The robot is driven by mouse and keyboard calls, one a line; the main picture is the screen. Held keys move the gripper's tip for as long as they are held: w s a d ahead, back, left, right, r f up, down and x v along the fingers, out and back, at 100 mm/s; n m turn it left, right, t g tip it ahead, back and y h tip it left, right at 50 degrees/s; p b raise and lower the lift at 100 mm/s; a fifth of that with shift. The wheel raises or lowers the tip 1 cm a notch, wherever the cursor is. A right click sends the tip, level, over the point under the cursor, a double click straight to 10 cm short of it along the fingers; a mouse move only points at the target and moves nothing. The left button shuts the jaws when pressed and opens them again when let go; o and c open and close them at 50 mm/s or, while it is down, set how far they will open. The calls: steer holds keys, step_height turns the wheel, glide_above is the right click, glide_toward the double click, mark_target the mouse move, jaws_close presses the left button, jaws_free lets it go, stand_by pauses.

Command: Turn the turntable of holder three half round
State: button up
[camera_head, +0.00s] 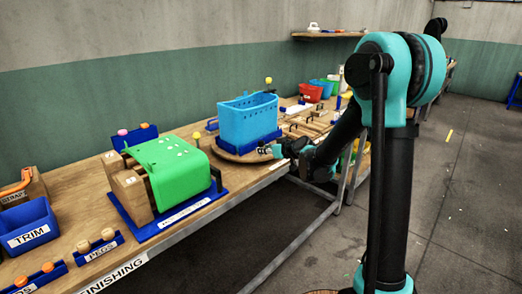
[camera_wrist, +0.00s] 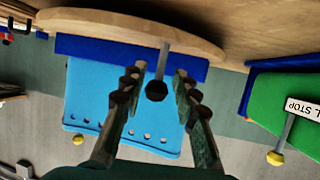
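The turntable (camera_head: 228,156) is a round wooden disc at the bench's front edge, carrying a blue base and an upright light-blue bin (camera_head: 247,122). In the wrist view the turntable's edge (camera_wrist: 130,27) runs across the top, with the light-blue bin (camera_wrist: 85,95) below it. A grey post with a dark round knob (camera_wrist: 156,91) stands out from the turntable side. My gripper (camera_wrist: 159,76) is open, its fingers on either side of this post, with visible gaps. In the head view my gripper (camera_head: 272,149) is at the turntable's right front edge. I cannot read a holder number.
A green cover on a blue base (camera_head: 175,174) stands left of the turntable. A blue TRIM bin (camera_head: 28,226) and peg racks (camera_head: 100,245) are nearer. Wooden parts and red (camera_head: 310,93) and blue bins lie beyond.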

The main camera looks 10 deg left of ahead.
mark_target(261, 155)
steer(key=shift+x, duration=1.75)
steer(key=shift+c, duration=0.4)
jaws_close()
steer(key=shift+w, duration=0.1)
